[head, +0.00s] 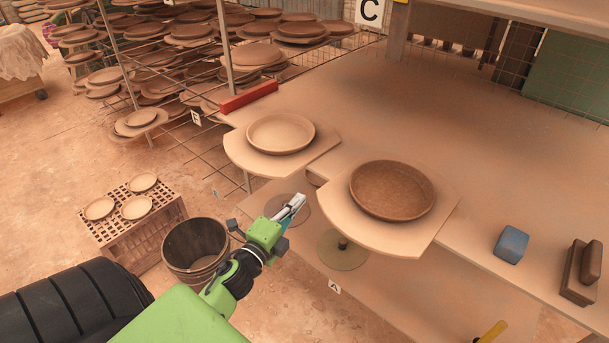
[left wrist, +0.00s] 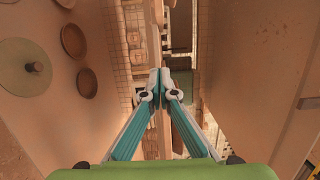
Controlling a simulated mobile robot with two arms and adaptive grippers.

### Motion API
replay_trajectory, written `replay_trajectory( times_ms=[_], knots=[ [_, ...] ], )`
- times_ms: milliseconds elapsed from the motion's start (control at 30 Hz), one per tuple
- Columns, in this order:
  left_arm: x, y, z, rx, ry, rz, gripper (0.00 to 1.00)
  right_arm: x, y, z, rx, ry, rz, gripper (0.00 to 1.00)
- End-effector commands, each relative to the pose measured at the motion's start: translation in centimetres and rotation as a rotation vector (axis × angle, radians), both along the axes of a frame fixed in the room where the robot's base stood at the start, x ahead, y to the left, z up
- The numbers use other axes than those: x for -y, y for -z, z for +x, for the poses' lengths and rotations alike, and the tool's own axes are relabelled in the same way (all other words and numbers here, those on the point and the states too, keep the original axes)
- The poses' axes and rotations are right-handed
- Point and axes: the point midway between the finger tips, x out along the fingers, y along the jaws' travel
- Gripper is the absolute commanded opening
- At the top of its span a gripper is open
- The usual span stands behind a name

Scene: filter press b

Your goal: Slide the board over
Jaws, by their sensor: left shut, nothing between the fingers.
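Two pale boards with rounded ends lie at the table's front edge in the head view. The left board (head: 240,152) carries a light clay plate (head: 281,133). The right board (head: 400,238) carries a darker brown plate (head: 392,190) and overhangs the edge. My left gripper (head: 298,203) is below and in front of the boards, in the gap between them as seen here, apparently touching neither. In the left wrist view its teal-padded fingers (left wrist: 160,82) meet at the tips with nothing between them. My right gripper is not in view.
The table (head: 470,150) is bare behind the boards. A blue block (head: 511,245) and a brown tool (head: 582,270) lie at right. A red bar (head: 249,97) sits by the plate racks. A bucket (head: 196,247) and a crate (head: 135,220) stand on the floor at left.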

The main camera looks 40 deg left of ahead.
Motion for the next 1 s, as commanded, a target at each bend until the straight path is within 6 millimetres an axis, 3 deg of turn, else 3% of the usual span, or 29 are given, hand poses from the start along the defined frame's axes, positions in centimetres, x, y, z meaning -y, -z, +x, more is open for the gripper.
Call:
replay_trajectory(
  times_ms=[233,500,700,1000],
  knots=[
    [-0.5,-0.3,4.4,0.003,0.000,-0.002,0.00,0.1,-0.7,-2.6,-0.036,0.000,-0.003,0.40],
    [-1.2,-0.1,9.7,0.000,-0.001,-0.004,0.00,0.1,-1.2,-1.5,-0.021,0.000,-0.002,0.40],
    [-4.1,0.0,9.7,-0.003,-0.001,-0.003,0.00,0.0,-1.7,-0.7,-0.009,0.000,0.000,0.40],
    [-5.1,0.1,9.8,0.000,0.000,-0.005,0.00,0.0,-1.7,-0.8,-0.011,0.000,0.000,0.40]
  ],
)
